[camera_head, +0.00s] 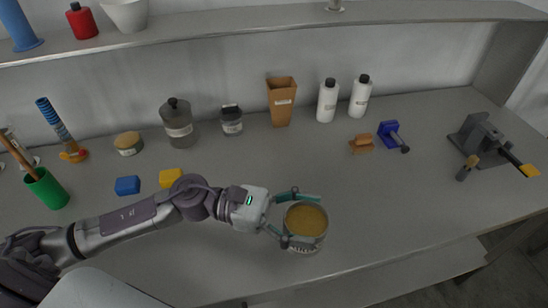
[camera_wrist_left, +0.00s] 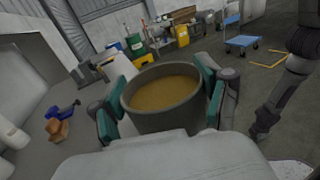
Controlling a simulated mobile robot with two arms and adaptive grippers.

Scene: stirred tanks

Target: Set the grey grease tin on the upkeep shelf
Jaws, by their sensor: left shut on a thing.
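The grey grease tin (camera_head: 306,240) is an open round tin with yellow-brown grease inside and a pale label low on its side. It is near the front edge of the bench in the head view and appears upright. My left gripper (camera_head: 289,218) is shut on it, with one teal finger on each side. The tin (camera_wrist_left: 165,118) also fills the middle of the left wrist view between the two fingers (camera_wrist_left: 162,100). I cannot tell whether its base clears the bench. A raised shelf (camera_head: 230,29) runs along the back; no upkeep label is readable. My right gripper is not in view.
On the bench (camera_head: 400,205) stand a dark jar (camera_head: 177,125), a brown holder (camera_head: 281,103), white bottles (camera_head: 327,101), a blue clamp-like piece (camera_head: 390,134) and a green cup (camera_head: 47,190). The shelf holds a red bottle (camera_head: 82,22) and white bowl (camera_head: 126,14); its middle is clear.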

